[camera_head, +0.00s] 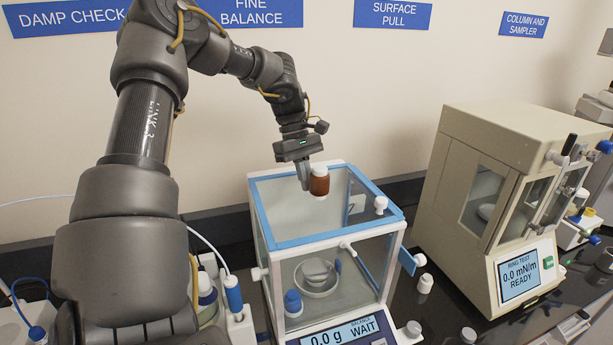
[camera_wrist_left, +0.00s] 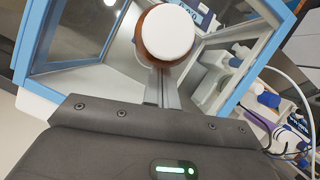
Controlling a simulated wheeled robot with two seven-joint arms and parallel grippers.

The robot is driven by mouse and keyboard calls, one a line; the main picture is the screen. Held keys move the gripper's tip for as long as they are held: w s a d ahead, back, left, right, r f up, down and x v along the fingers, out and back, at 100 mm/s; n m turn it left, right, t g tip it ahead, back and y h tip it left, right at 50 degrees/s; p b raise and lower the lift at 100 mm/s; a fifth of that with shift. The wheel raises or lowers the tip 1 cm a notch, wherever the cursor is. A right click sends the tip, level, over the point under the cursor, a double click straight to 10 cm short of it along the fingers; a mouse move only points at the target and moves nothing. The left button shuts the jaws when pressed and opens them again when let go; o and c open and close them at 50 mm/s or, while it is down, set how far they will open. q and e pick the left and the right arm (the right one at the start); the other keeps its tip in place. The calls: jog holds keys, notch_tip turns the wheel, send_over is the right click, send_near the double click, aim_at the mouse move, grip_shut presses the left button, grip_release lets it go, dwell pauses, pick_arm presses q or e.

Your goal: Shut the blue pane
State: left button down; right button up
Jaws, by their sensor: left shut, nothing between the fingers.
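The balance case (camera_head: 325,255) is a glass box with a white frame, and its top is edged in a blue frame (camera_head: 330,237). The blue frame also shows in the wrist view (camera_wrist_left: 37,35). A small blue tab (camera_head: 407,259) sticks out at its right side. My left gripper (camera_head: 304,182) points down over the top, shut and empty. A brown bottle with a white cap (camera_head: 320,180) is right beside the fingers. In the wrist view its cap (camera_wrist_left: 165,32) hides the fingertips, so I cannot tell whether they touch. My right gripper is not in view.
Inside the case are a round metal dish (camera_head: 316,279) and a blue-capped bottle (camera_head: 293,303). The display (camera_head: 340,333) reads 0.0 g WAIT. A beige ring-test cabinet (camera_head: 500,190) stands to the right.

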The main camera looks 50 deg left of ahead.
pick_arm(q)
jog(key=shift+d, duration=0.2)
jog(key=shift+w+a+r, duration=0.1)
jog(key=shift+a+r, duration=0.05)
jog(key=shift+r, duration=0.15)
jog(key=v, duration=1)
jog(key=shift+b, duration=0.4)
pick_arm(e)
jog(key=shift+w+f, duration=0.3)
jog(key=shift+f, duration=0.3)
pick_arm(q)
jog(key=shift+a, duration=0.2)
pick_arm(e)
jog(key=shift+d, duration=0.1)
